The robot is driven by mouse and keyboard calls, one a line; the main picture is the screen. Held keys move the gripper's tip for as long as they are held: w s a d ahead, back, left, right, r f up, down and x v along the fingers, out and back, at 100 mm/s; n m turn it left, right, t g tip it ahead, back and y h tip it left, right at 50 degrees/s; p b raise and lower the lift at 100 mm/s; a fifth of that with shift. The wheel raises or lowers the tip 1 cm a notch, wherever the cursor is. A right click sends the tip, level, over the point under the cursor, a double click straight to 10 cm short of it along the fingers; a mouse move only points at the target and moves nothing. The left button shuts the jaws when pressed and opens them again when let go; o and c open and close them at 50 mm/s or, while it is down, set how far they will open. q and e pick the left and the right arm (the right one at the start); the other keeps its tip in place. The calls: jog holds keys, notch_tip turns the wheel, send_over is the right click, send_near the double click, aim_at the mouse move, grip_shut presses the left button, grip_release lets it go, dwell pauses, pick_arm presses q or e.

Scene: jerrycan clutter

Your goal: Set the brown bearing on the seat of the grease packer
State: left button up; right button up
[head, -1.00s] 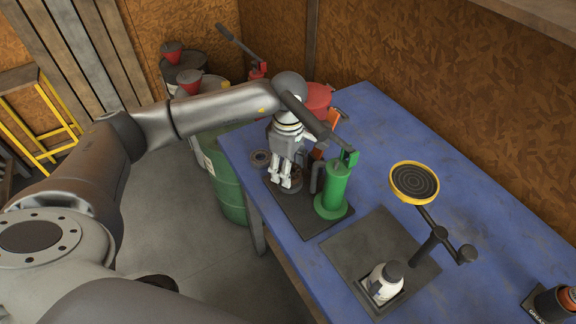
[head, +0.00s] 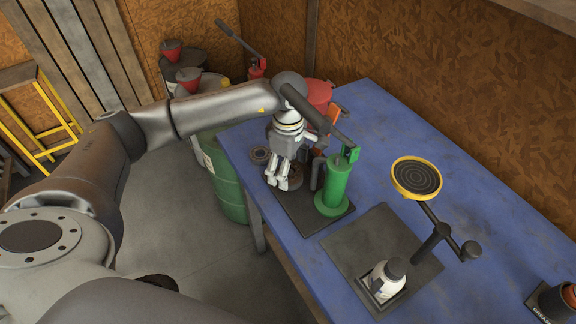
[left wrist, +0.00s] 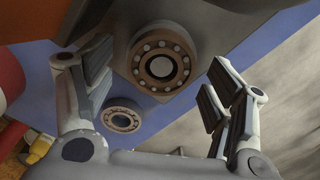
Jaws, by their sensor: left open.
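The green grease packer (head: 334,186) stands on a dark plate on the blue table, with a long dark lever at its top. My left gripper (head: 277,180) is open, just left of the packer and above its dark plate. In the left wrist view the brown bearing (left wrist: 162,66) lies flat on a round grey seat, between and beyond the open fingertips (left wrist: 150,85). The fingers look clear of it. In the head view the gripper partly hides this bearing (head: 296,176). My right gripper is not in view.
A second bearing (head: 260,155) lies on the table near its left edge, behind the gripper. A red container (head: 318,92) stands behind the packer.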

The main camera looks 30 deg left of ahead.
pick_arm(q)
jog(key=shift+r, duration=0.15)
notch_tip(320, 180, up, 12)
dwell(0.5)
jog(key=shift+s+f, duration=0.1)
jog(key=shift+f, duration=0.1)
